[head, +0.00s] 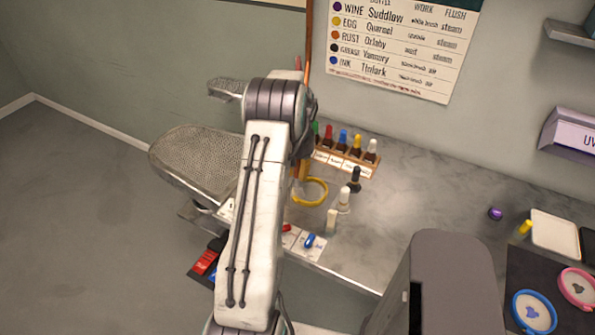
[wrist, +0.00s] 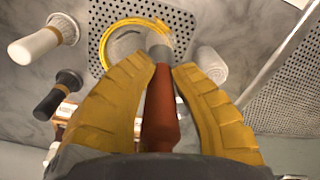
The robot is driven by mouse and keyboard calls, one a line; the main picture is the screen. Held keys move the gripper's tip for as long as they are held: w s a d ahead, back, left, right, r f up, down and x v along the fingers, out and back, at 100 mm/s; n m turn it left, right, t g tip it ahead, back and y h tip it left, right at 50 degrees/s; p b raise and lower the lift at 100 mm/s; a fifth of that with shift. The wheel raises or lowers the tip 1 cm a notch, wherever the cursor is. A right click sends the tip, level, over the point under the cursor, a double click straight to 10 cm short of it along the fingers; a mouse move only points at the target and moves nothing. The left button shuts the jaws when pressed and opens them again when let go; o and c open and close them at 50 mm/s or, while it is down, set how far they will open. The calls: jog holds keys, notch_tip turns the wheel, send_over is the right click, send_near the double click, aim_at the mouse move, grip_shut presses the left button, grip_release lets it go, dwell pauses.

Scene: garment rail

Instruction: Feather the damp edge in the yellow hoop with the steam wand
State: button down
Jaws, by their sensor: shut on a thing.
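My gripper (wrist: 160,76) has yellow ridged fingers and is shut on the steam wand (wrist: 161,112), whose handle is red-brown and whose grey tip points away from me. The yellow hoop (wrist: 130,22) lies just beyond the fingertips in the wrist view, over a perforated surface. The wand's tip overlaps the hoop's near right part; I cannot tell whether it touches. A grey patch shows inside the hoop, but no damp edge is clear. In the head view the yellow hoop (head: 325,196) lies on the counter beside my arm, which hides most of the gripper and wand.
A rack of small colored bottles (head: 345,160) stands behind the hoop. The perforated ironing board (head: 195,158) is at left. Blue (head: 533,312) and pink hoops (head: 578,288) lie far right.

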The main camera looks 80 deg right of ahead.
jog(key=shift+s+a+b, duration=0.55)
jog(key=shift+s+a, duration=0.15)
jog(key=shift+a, duration=0.05)
jog(key=shift+a, duration=0.1)
jog(key=shift+s, duration=0.25)
jog(key=shift+s+a+b, duration=0.25)
jog(key=shift+s+b, duration=0.05)
jog(key=shift+s, duration=0.7)
jog(key=shift+s+d, duration=0.1)
jog(key=shift+s, duration=0.1)
jog(key=shift+s+d+p, duration=1.1)
jog(key=shift+s+d, duration=0.35)
jog(key=shift+s, duration=0.2)
jog(key=shift+r, duration=0.15)
